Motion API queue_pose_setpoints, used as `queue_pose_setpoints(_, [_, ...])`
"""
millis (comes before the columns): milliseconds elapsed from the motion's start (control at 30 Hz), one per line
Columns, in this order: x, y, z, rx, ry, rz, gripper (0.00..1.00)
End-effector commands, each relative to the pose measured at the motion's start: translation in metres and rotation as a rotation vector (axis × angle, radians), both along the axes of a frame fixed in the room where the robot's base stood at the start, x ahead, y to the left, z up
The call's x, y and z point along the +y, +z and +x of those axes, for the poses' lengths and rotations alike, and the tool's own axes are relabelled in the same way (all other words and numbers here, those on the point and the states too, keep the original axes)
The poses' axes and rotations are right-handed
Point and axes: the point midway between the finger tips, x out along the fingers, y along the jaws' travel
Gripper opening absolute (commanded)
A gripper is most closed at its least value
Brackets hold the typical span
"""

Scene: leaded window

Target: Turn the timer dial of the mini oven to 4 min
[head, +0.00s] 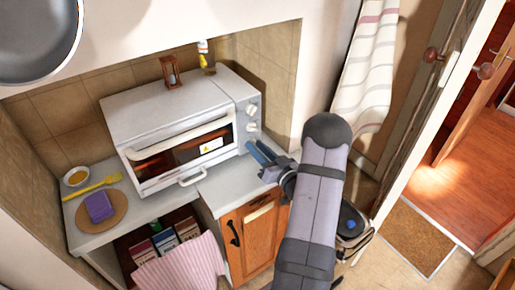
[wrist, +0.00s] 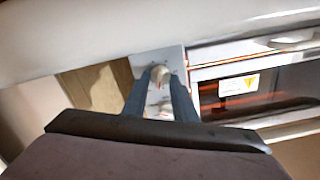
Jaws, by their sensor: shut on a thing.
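The mini oven (head: 165,110) is a white box on the counter, with its control panel at the right end of its front. Two pale dials, the upper dial (head: 251,110) and the middle dial (head: 252,127), show in the head view. My gripper (head: 256,150) is at the lowest part of the panel and hides what is there. In the wrist view a round pale dial, taken as the timer dial (wrist: 160,74), sits between my fingertips (wrist: 160,80), which are shut on it. Another dial shows farther down between the fingers. The dial's marks and setting are too small to read.
The oven door handle (head: 180,133) is left of my gripper. An hourglass (head: 170,71) and a small bottle (head: 206,58) stand on or behind the oven. A purple block (head: 99,206) lies on a round board at the left. A wooden cabinet door (head: 255,235) is below.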

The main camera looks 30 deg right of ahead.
Motion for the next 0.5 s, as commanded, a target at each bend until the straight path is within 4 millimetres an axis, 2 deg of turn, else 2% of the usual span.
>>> queue_pose_setpoints(200, [-0.0008, 0.0007, 0.0000, -0.001, 0.000, 0.157, 0.03])
queue_pose_setpoints(500, [-0.0012, 0.0004, 0.0000, -0.002, 0.000, 0.288, 0.03])
